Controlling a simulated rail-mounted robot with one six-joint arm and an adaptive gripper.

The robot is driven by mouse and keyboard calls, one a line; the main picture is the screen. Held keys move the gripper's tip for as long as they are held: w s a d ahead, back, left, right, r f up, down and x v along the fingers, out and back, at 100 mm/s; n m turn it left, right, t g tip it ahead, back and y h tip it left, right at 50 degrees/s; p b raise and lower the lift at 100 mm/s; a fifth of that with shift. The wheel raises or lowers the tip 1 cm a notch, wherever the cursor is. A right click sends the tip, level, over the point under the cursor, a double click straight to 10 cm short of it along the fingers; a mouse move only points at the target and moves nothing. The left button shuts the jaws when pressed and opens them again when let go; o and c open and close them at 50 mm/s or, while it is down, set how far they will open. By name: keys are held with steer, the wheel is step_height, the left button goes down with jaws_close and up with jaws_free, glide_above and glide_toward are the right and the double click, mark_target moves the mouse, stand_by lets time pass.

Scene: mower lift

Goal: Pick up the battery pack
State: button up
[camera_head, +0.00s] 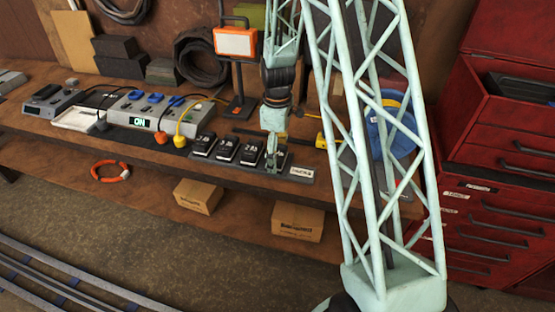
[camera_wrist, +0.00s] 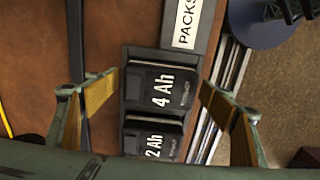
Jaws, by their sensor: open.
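Several black battery packs stand in a row in a dark holder on the wooden bench (camera_head: 60,128). In the wrist view the pack marked 4 Ah (camera_wrist: 163,88) is at the end of the row by the PACKS label (camera_wrist: 187,24), and a 2 Ah pack (camera_wrist: 152,141) is beside it. In the head view a pack (camera_head: 227,149) stands left of my gripper (camera_head: 275,156). My gripper points down over the label end of the row. Its wooden-faced fingers are open, one on each side of the 4 Ah pack, with gaps showing. Their height relative to the pack is unclear.
A charging station (camera_head: 140,110) with cables is left of the packs. An orange work lamp (camera_head: 235,42) stands behind. A blue reel (camera_head: 400,130) is to the right, partly behind my arm. A red tool cabinet (camera_head: 500,180) stands at the far right. Cardboard boxes (camera_head: 298,222) sit below.

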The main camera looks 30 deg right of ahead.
steer(key=shift+f, duration=0.2)
steer(key=shift+c, duration=0.2)
steer(key=c, duration=1.1)
